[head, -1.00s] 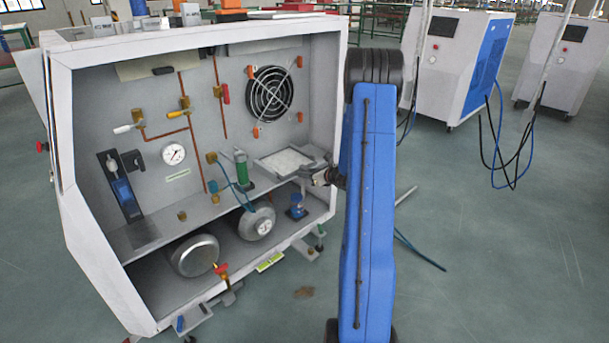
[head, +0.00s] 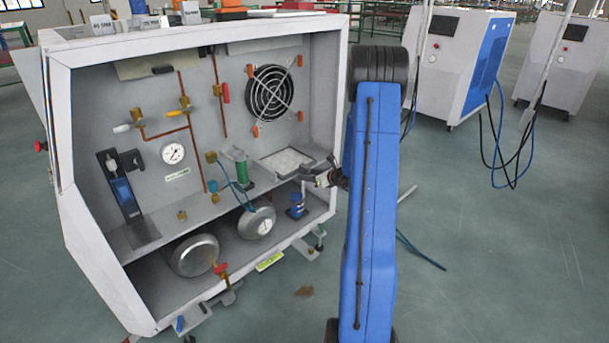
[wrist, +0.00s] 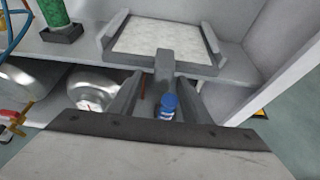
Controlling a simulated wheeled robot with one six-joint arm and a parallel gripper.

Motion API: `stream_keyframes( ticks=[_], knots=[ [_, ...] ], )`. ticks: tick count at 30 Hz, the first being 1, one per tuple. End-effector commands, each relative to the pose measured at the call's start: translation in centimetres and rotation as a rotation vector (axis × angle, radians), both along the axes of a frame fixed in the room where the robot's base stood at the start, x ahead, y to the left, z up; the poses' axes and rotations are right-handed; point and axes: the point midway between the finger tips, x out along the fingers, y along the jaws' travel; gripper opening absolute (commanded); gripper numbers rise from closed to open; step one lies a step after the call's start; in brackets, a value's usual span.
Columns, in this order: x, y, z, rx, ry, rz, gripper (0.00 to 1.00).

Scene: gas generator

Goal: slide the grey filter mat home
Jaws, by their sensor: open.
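The grey filter mat (head: 287,160) lies flat on the right part of the cabinet's shelf. In the wrist view the speckled mat (wrist: 158,37) sits in a grey frame with raised side rails. A grey tab (wrist: 165,65) sticks out from the middle of its front edge. My gripper (wrist: 160,82) is open, with one finger to each side of the tab's near end. I cannot tell whether a finger touches the tab. In the head view my gripper (head: 315,178) is at the shelf's front right, just in front of the mat.
A green cylinder (head: 241,165) stands left of the mat. A blue-capped item (head: 297,204) and silver vessels (head: 195,256) are on the level below. The cabinet's right wall (head: 325,100) is close beside the mat. Open floor lies to the right.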

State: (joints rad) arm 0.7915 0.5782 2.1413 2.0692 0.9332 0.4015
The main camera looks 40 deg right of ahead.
Motion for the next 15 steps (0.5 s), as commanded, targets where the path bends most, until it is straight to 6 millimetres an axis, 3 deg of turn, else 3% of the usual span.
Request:
stream_keyframes(
  ticks=[15],
  knots=[
    [-9.6, -0.8, 3.9, 0.0, 0.001, -0.002, 0.43]
  ],
)
